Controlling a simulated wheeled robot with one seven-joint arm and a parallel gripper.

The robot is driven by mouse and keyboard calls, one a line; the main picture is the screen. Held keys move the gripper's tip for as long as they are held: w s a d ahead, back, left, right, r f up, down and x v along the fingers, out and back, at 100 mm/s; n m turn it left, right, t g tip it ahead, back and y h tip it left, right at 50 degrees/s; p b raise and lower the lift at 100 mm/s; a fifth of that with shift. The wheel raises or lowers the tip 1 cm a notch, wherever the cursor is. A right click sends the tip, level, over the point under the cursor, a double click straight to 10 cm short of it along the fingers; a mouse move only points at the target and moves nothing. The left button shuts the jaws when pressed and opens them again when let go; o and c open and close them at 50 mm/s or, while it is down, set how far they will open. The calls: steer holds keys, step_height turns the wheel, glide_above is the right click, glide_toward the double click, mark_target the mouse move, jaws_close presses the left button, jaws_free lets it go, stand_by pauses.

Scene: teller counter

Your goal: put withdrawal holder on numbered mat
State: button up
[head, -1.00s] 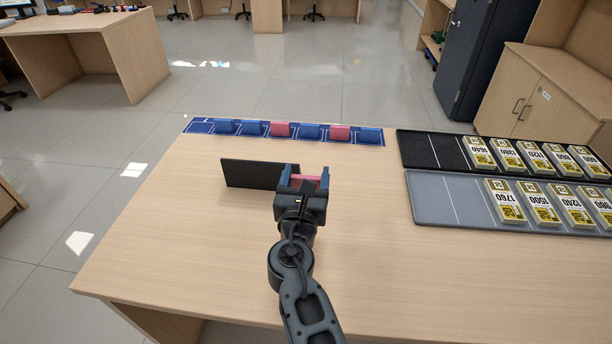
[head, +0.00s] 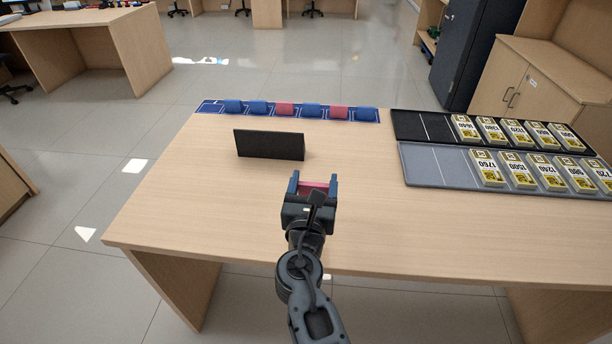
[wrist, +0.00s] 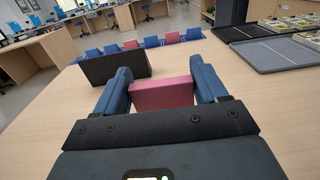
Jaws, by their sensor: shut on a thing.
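My gripper (head: 314,186) is over the near part of the counter, shut on a pink-red holder (wrist: 162,94) between its two blue fingers. The numbered mat (head: 212,106) is a blue strip with white markings along the far edge of the counter. Several blue and pink-red holders stand in a row on it, such as a pink one (head: 285,109) and a blue one (head: 366,114). The held holder is in front of and apart from the mat. Its label, if any, cannot be read.
A black upright panel (head: 268,145) stands between my gripper and the mat, a little left. A black tray (head: 405,126) and a grey tray (head: 418,170) with banded note stacks lie at the right. The counter's left part (head: 190,200) is clear.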

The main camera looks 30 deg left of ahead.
steer(key=s+d+f+m+h, duration=0.1)
steer(key=d+f, duration=0.4)
steer(key=d, duration=1)
steer(key=s+d+f+m+t+h, duration=0.1)
steer(key=s+d+f+h, duration=0.3)
steer(key=d, duration=1.1)
steer(key=s+d+f+m+h, duration=0.2)
steer(key=d+f, duration=0.4)
steer(key=d, duration=1)
steer(key=shift+s+f+m+t, duration=0.3)
steer(key=shift+s+f+m, duration=0.1)
steer(key=shift+s, duration=0.45)
